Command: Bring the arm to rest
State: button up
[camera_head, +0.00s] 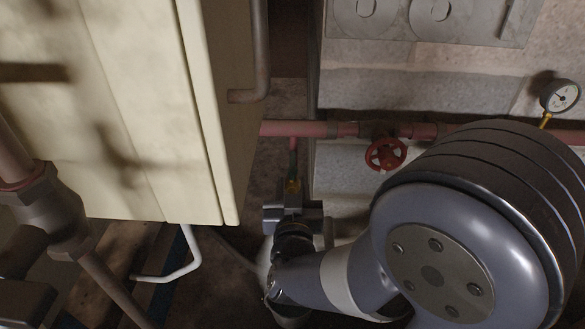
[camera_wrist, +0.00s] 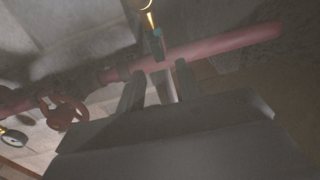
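My gripper (camera_head: 292,212) is below the red pipe in the head view, at the end of my arm. In the wrist view its two fingers (camera_wrist: 158,88) stand apart with a gap between them. A thin pinkish upright piece with a teal collar (camera_wrist: 157,45) and a brass stem (camera_wrist: 151,19) shows in line with that gap. I cannot tell whether the fingers touch it. In the head view a green and brass fitting (camera_head: 292,185) shows just above the gripper, its lower end hidden.
The red pipe (camera_head: 310,129) runs across behind the gripper, with a red valve wheel (camera_head: 385,154) on it. A dial gauge (camera_head: 560,96) stands at right. A large cream cabinet (camera_head: 150,110) fills the left. A bent white pipe (camera_head: 186,262) is below it.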

aim_at(293, 159)
jog(key=shift+s, duration=0.7)
jog(key=shift+w, duration=0.15)
jog(key=w+b, duration=0.2)
jog(key=w, duration=0.9)
jog(key=shift+s+a+r+m+h+p, duration=0.15)
jog(key=shift+m+h+p, duration=0.15)
jog(key=shift+h+p, duration=0.15)
jog(key=shift+h, duration=0.35)
jog(key=shift+m+h, duration=0.3)
jog(key=shift+m, duration=0.1)
jog(key=shift+d+f+n+y+b, duration=0.2)
jog(key=shift+f+n+y+b, duration=0.1)
jog(key=shift+y, duration=0.1)
